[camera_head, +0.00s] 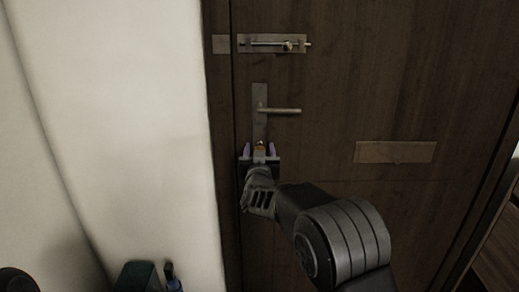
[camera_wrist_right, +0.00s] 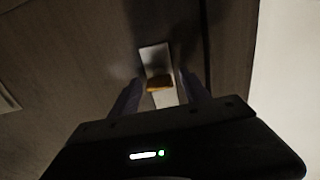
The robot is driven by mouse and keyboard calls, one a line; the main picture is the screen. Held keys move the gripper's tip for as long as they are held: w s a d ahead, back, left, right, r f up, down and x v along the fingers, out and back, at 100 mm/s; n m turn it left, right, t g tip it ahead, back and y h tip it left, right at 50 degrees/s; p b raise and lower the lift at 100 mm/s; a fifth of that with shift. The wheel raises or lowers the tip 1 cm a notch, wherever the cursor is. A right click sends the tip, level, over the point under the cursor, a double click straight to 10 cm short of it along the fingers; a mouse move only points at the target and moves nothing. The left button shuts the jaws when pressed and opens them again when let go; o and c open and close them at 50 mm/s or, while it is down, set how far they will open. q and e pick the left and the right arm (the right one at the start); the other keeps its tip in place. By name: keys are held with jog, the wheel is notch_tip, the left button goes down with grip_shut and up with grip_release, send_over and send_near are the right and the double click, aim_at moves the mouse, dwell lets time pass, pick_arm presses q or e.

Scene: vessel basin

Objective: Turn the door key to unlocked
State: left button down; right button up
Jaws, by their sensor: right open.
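The door key (camera_head: 260,144) is a small golden-orange piece low on the door's metal lock plate (camera_head: 260,97), below the lever handle (camera_head: 280,110). My right gripper (camera_head: 259,150) is open, with one finger on each side of the key. In the right wrist view the key (camera_wrist_right: 158,83) shows orange on the pale plate (camera_wrist_right: 154,57), between the fingertips of the gripper (camera_wrist_right: 160,86). I see a gap beside the key, and contact is not visible. The key's exact turn angle is too small to tell. My left gripper is not in view.
The dark wooden door (camera_head: 345,85) carries a sliding bolt (camera_head: 272,44) above the handle and a mail slot plate (camera_head: 395,152) at the right. A pale wall (camera_head: 120,120) stands at the left. Dark objects (camera_head: 140,276) sit at the lower left.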

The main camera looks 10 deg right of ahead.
jog(key=shift+w, duration=0.15)
jog(key=shift+c, duration=0.3)
grip_shut()
